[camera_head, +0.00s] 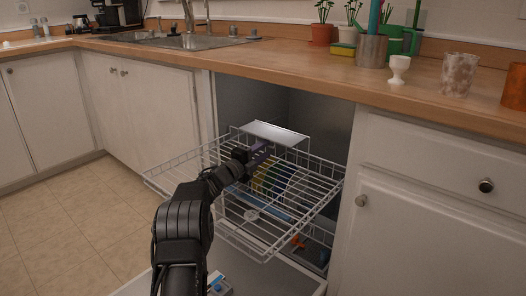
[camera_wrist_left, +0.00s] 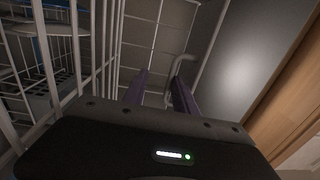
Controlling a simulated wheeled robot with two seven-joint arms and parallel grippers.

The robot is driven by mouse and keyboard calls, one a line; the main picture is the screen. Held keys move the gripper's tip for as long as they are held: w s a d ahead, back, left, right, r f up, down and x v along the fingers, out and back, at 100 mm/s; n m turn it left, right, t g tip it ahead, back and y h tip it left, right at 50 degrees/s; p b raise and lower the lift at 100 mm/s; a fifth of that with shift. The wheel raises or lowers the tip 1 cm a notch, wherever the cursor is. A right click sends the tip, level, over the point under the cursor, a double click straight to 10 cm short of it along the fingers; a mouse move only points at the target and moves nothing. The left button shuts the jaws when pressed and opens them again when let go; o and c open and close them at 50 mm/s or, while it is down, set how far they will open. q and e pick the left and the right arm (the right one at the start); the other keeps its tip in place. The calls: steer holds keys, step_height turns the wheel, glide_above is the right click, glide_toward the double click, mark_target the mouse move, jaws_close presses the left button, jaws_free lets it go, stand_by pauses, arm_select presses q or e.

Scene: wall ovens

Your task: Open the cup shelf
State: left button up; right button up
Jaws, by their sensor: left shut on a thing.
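The cup shelf (camera_head: 274,133) is a pale flat panel at the back of the upper wire rack (camera_head: 312,178), standing out above the rack's wires. My left gripper (camera_head: 262,150) reaches over the rack to just below the shelf's near edge. Its purple fingers also show in the left wrist view (camera_wrist_left: 160,92), with a bent pale wire (camera_wrist_left: 180,68) at their tips. The gripper is shut on a part of the cup shelf; the exact contact is hard to see. My right gripper is not in view.
The rack is pulled out of the cabinet opening beneath the wooden counter (camera_head: 330,75). A lower rack (camera_head: 320,240) with small items lies below it. White cabinet doors (camera_head: 425,240) stand on both sides. A white egg cup (camera_head: 398,70) stands near the counter's front edge.

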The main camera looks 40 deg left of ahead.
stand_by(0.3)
arm_select(q)
step_height(320, 180, up, 10)
steer(key=p, duration=0.4)
stand_by(0.4)
steer(key=s+f+b, duration=0.3)
steer(key=s+b, duration=0.3)
steer(key=s, duration=0.2)
steer(key=shift+s+a+f, duration=0.15)
steer(key=shift+a+f, duration=0.1)
steer(key=shift+a, duration=0.1)
stand_by(0.5)
